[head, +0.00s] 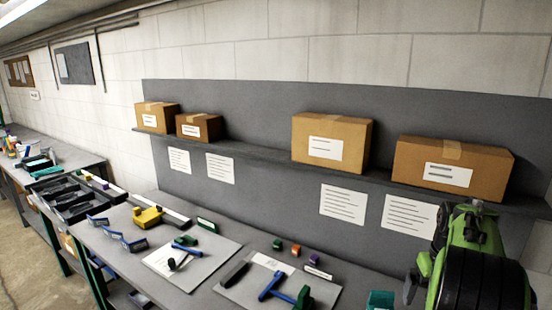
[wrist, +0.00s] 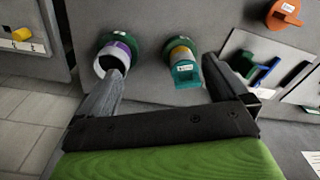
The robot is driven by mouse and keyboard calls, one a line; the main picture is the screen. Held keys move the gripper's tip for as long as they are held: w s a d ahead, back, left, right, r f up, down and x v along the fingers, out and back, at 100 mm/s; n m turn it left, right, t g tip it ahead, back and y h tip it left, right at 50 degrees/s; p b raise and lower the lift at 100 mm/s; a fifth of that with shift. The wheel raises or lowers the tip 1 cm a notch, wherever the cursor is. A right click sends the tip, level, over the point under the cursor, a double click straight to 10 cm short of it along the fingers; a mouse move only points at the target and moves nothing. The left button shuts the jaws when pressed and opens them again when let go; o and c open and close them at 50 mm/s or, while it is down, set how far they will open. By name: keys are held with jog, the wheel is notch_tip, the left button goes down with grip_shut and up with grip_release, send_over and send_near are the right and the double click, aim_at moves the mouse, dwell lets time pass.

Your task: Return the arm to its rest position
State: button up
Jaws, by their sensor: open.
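My arm (head: 470,265), green and black, shows at the lower right of the head view, in front of the bench. My gripper (wrist: 161,66) is open in the wrist view, its two dark fingers spread wide with nothing held between them. Beyond the left fingertip is a white and purple ring-shaped piece (wrist: 104,60) on a green base; the finger overlaps it in the picture, and I cannot tell whether they touch. A teal and yellow piece (wrist: 186,72) on a green base shows between the fingers, farther off.
The bench (head: 205,290) holds a black tray (head: 75,203), a yellow tool (head: 148,217), blue tools and white sheets. Cardboard boxes (head: 331,140) stand on the shelf (head: 250,152) behind. In the wrist view, an orange piece (wrist: 284,14) lies at the upper right.

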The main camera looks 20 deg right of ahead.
jog(key=w+a+r+n+t, duration=0.1)
jog(key=a+r, duration=0.2)
jog(key=a, duration=0.6)
jog(key=a+r+n+t, duration=0.1)
jog(key=a+r, duration=0.3)
jog(key=a, duration=0.6)
jog(key=s+a+f+n+t+b, duration=0.2)
jog(key=s+a+f+n+t, duration=0.1)
jog(key=s+a, duration=0.9)
jog(key=shift+s+a+f, duration=0.3)
jog(key=shift+a+f, duration=0.2)
jog(key=shift+a, duration=0.5)
jog(key=shift+s, duration=0.1)
jog(key=shift+d, duration=0.1)
